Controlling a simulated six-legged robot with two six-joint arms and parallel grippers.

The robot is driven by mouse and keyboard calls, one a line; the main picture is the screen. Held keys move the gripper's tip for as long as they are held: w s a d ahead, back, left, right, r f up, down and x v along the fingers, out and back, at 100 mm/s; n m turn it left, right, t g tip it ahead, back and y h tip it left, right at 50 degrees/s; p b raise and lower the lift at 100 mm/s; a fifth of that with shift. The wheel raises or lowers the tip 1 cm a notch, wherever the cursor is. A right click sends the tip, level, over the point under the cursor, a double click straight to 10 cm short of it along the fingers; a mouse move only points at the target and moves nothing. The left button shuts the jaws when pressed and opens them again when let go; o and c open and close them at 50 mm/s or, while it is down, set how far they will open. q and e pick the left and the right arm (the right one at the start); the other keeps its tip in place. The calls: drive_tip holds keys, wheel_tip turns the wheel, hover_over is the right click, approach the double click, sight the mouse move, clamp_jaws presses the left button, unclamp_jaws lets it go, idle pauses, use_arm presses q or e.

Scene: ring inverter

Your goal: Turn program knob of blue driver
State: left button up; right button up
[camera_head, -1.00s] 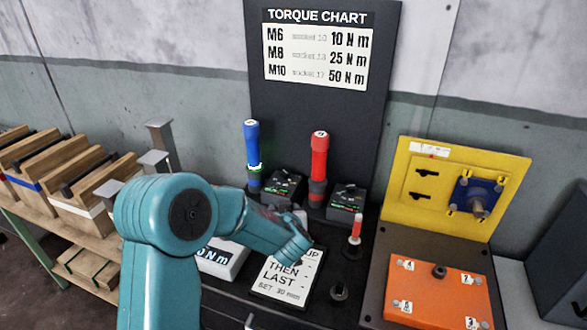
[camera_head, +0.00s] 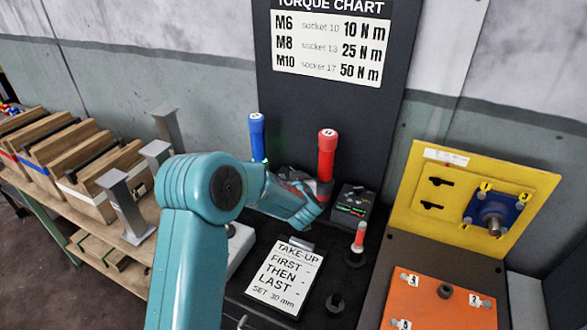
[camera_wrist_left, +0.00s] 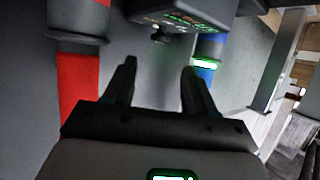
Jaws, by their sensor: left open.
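The blue driver (camera_head: 257,137) stands upright at the back of the bench; my left arm hides its lower part. In the left wrist view, the blue driver (camera_wrist_left: 209,50) shows a glowing green ring. Beside it is a dark box (camera_wrist_left: 185,14) with green and red display text and a small dark knob (camera_wrist_left: 160,38) on its lower edge. My left gripper (camera_wrist_left: 159,72) is open and empty, its fingers pointing toward the knob and apart from it. In the head view my left gripper (camera_head: 300,200) covers that box. My right gripper is not in view.
The red driver (camera_head: 327,152) stands close to my left gripper, with its own box (camera_head: 352,207) to the right. A yellow panel (camera_head: 425,215) and orange plate (camera_head: 425,299) are at right.

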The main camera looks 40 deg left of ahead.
sight(292, 169)
use_arm(q)
drive_tip(key=p+x, duration=0.1)
drive_tip(key=x, duration=0.8)
drive_tip(key=shift+w+a+f, duration=0.1)
drive_tip(key=shift+w+a, duration=0.1)
drive_tip(key=shift+a, duration=0.15)
drive_tip(key=c, duration=0.9)
drive_tip(key=shift+c, duration=0.2)
